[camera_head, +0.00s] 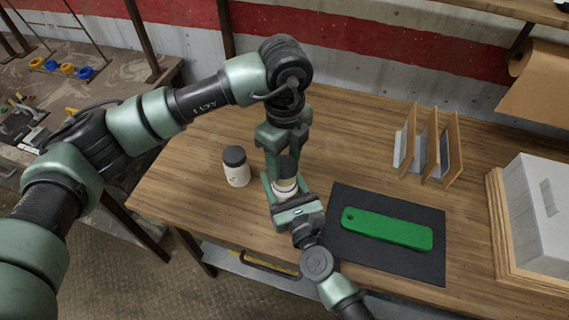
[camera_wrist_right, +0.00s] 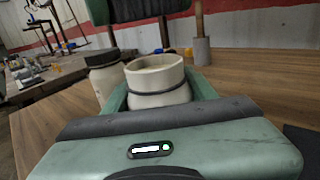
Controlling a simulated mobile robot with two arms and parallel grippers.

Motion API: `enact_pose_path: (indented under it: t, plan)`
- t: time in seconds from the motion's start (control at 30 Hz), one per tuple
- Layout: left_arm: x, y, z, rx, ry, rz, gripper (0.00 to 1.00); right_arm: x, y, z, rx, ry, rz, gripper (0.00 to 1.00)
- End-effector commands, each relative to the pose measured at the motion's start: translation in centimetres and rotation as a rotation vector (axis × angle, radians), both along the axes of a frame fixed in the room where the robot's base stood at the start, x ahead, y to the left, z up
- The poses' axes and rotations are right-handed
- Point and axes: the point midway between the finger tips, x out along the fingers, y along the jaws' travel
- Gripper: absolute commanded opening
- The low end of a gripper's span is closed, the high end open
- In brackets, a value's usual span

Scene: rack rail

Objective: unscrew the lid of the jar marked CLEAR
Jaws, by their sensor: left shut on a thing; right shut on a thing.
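A cream jar (camera_head: 286,188) stands near the table's front edge. My right gripper (camera_head: 287,197) is shut around its body; in the right wrist view this jar (camera_wrist_right: 157,82) shows an open rim and a dark band. My left gripper (camera_head: 284,155) points down from above, shut on a dark lid (camera_head: 287,166). The lid appears above the jar's open mouth. A second white jar (camera_head: 237,174) with its dark lid on stands upright to the left, apart from both grippers; it also shows in the right wrist view (camera_wrist_right: 104,82). I cannot read the markings on either jar.
A green bar (camera_head: 387,229) lies on a dark mat (camera_head: 345,200) to the right. A wooden rack with upright dividers (camera_head: 428,148) stands behind it. A grey box (camera_head: 540,210) sits at the far right. The table left of the second jar is clear.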

Motion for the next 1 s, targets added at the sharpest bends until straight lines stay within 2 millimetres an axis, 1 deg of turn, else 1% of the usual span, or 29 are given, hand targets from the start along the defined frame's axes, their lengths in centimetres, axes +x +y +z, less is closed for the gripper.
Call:
enact_pose_path:
  t: [0.03, 0.13, 0.33, 0.37, 0.4, 0.43, 0.47, 0.8, 0.87, 0.97, 1.0]
  plan:
    - [0.1, 0.0, 0.8, -0.001, -0.003, 0.0, 0.02, 0.0, 0.0, -0.1, 0.0, 0.001, 0.001, 0.0]
    - [0.0, 0.0, 1.7, 0.0, -0.001, 0.0, 0.02, 0.0, 0.0, -0.1, 0.0, 0.001, 0.001, 0.0]
    - [0.0, 0.0, 1.8, 0.001, 0.001, 0.001, 0.02, 0.0, 0.0, -0.1, 0.0, 0.001, 0.001, 0.0]
    - [0.0, 0.0, 1.8, 0.001, 0.001, 0.001, 0.02, 0.0, 0.0, -0.1, 0.0, 0.001, 0.001, 0.59]
    - [0.0, 0.0, 1.8, 0.001, 0.001, 0.001, 0.02, 0.0, 0.0, -0.1, 0.0, 0.001, 0.001, 0.7]
    - [0.0, 0.0, 1.8, 0.001, 0.001, 0.001, 0.02, 0.0, 0.0, -0.1, 0.0, 0.001, 0.001, 0.78]
    - [0.0, 0.0, 1.8, 0.001, 0.001, 0.001, 0.02, 0.0, 0.0, -0.1, 0.0, 0.001, 0.001, 0.81]
    - [0.0, 0.0, 1.7, 0.001, 0.001, 0.001, 0.02, -0.2, -0.1, -0.1, 0.0, 0.001, 0.0, 0.81]
    - [0.0, 0.0, 1.5, 0.001, 0.001, 0.001, 0.02, -0.6, -0.2, -0.2, -0.001, 0.002, 0.0, 0.81]
    - [0.0, 0.0, 1.2, 0.001, 0.001, 0.001, 0.02, -1.9, -0.7, -0.3, -0.001, 0.003, 0.0, 0.81]
    - [0.0, 0.0, 1.0, 0.001, 0.001, 0.001, 0.02, -2.6, -1.0, -0.4, -0.002, 0.002, 0.001, 0.81]
